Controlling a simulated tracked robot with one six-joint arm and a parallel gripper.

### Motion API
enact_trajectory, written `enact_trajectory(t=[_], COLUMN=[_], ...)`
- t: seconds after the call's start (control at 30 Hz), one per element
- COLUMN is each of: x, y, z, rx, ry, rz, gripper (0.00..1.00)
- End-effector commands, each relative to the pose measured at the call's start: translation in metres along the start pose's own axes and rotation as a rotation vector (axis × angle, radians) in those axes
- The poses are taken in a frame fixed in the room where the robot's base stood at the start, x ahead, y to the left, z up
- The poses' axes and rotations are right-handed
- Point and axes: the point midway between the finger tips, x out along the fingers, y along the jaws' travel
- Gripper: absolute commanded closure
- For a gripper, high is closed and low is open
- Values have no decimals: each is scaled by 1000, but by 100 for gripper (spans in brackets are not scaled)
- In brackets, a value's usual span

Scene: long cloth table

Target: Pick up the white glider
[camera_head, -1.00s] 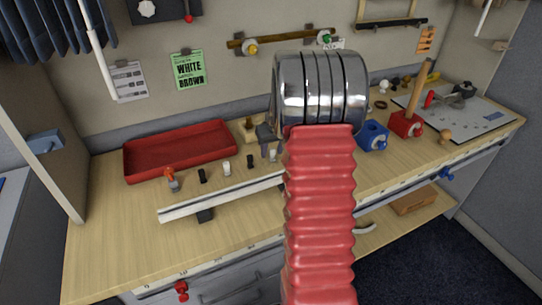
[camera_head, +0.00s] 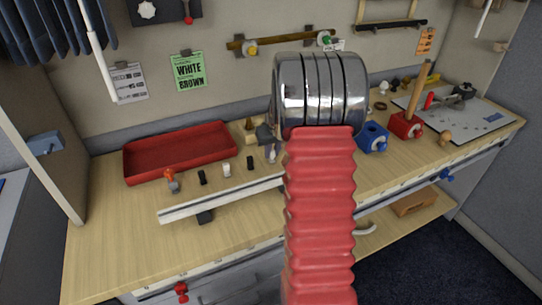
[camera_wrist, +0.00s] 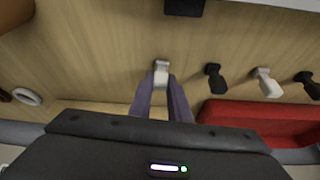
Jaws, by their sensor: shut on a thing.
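My gripper (camera_wrist: 160,100) is shut on a small white glider (camera_wrist: 161,72), whose top end is between the fingertips in the wrist view. In the head view my gripper (camera_head: 269,147) and this glider (camera_head: 271,157) show just left of my arm, partly hidden. The glider appears upright; I cannot tell whether it touches the table. A second white glider (camera_head: 227,170) stands upright on the table to the left; it also shows in the wrist view (camera_wrist: 268,82). Black gliders (camera_head: 203,177) (camera_head: 250,162) stand on either side of it.
A white rail (camera_head: 220,200) lies in front of the row. A red tray (camera_head: 180,152) is behind it. A red-topped piece (camera_head: 171,180) stands at the row's left end. Blue (camera_head: 373,137) and red blocks (camera_head: 405,125) stand right of my arm. The front left table is clear.

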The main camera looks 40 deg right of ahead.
Motion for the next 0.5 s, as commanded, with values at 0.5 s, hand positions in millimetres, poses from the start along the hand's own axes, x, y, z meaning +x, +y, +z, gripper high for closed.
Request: enact_trajectory(t=[0.5], x=[-49], y=[0], z=[-21], rx=[-1], ry=[4], rz=[1], gripper=[100])
